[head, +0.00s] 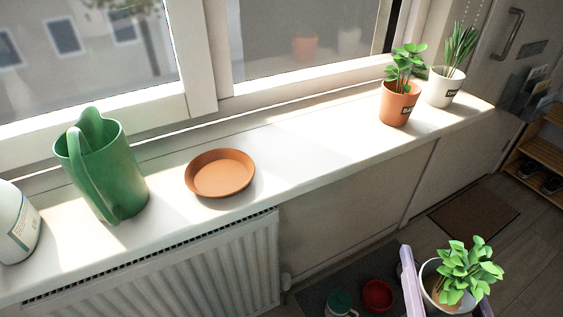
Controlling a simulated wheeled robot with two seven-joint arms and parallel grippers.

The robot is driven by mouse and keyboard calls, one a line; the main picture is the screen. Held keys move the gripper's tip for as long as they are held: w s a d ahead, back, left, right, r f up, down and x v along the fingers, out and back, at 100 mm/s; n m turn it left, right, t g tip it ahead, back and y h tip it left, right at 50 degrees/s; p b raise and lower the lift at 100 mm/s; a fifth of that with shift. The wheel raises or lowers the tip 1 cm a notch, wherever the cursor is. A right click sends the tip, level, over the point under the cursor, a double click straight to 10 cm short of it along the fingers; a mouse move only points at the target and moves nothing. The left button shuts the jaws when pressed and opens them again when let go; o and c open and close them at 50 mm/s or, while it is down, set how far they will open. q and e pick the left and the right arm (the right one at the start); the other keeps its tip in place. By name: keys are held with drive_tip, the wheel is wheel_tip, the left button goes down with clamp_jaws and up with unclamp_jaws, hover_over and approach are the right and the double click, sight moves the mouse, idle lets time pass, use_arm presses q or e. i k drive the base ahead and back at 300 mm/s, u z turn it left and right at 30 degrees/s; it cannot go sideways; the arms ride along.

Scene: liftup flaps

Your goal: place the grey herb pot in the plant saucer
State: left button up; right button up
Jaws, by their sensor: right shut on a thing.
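The plant saucer (220,174) is a round, empty terracotta dish on the white windowsill, left of the middle. The grey herb pot (429,278) shows at the bottom right, with a light rim and a bushy green herb. My right gripper (446,292) is shut on this pot, with one pale finger at its left side and the other partly hidden at its right. The leaves and the frame edge hide much of the pot. It is in front of the sill and well to the right of the saucer. My left gripper is not in view.
A green watering can (104,168) stands left of the saucer, with a white bottle (15,226) further left. A terracotta pot (397,105) and a white pot (442,88) with plants stand at the sill's right end. The sill (310,150) between saucer and pots is clear. A radiator (200,270) is below.

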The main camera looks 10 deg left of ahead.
sight(221, 176)
drive_tip(key=u, duration=0.85)
drive_tip(key=k, duration=0.6)
drive_tip(key=u, duration=0.25)
